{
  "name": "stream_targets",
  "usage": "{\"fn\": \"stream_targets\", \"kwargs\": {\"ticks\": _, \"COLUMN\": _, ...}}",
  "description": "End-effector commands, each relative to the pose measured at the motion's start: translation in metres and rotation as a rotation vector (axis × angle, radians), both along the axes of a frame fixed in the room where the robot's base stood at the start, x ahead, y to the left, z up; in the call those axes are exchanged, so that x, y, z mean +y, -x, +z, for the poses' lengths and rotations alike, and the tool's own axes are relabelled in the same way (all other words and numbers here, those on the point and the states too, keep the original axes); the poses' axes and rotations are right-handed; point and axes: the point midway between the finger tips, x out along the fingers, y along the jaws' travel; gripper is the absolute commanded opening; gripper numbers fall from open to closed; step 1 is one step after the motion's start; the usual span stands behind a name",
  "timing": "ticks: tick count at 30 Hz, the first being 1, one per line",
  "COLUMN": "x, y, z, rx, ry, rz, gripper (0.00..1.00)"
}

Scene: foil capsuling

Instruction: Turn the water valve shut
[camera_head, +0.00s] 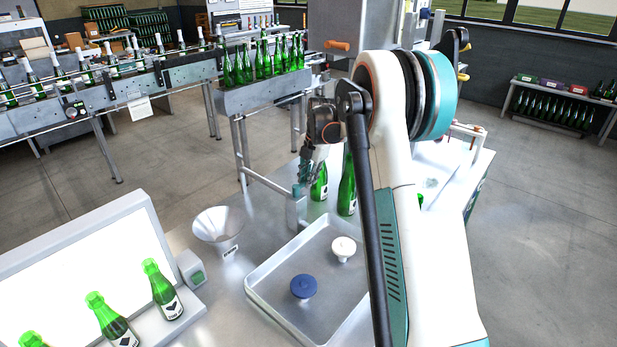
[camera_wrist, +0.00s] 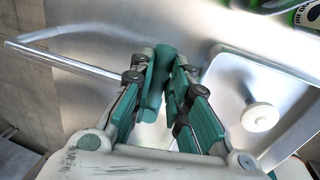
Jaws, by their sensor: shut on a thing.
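My gripper (camera_head: 304,184) is low at the back left edge of the steel bench, left of the green bottles. In the wrist view its two teal fingers (camera_wrist: 169,78) are close together at the tips, around something mostly hidden between them. I cannot make out the water valve's handle or how far it is turned. A grey upright post (camera_head: 297,212) shows just below the fingers in the head view.
A steel tray (camera_head: 262,290) holds a white knobbed piece (camera_head: 344,246) and a blue one (camera_head: 303,287). A steel funnel (camera_head: 218,226) stands left of it. Green bottles (camera_head: 347,190) stand beside my arm.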

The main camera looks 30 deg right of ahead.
Motion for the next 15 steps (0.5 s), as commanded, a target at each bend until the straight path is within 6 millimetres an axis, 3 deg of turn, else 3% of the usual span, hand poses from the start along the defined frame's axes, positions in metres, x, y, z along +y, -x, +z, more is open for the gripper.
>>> {"fn": "stream_targets", "kwargs": {"ticks": 1, "x": 0.0001, "y": -0.0006, "z": 0.0005, "rx": -0.002, "ry": 0.0, "rz": 0.001, "gripper": 0.0}}
{"fn": "stream_targets", "kwargs": {"ticks": 2, "x": 0.0001, "y": -0.0006, "z": 0.0005, "rx": -0.002, "ry": -0.001, "rz": 0.001, "gripper": 0.23}}
{"fn": "stream_targets", "kwargs": {"ticks": 4, "x": 0.0001, "y": -0.0006, "z": 0.0005, "rx": -0.002, "ry": 0.0, "rz": 0.001, "gripper": 0.37}}
{"fn": "stream_targets", "kwargs": {"ticks": 15, "x": -0.0001, "y": 0.0003, "z": 0.0029, "rx": -0.001, "ry": 0.0, "rz": 0.0, "gripper": 0.37}}
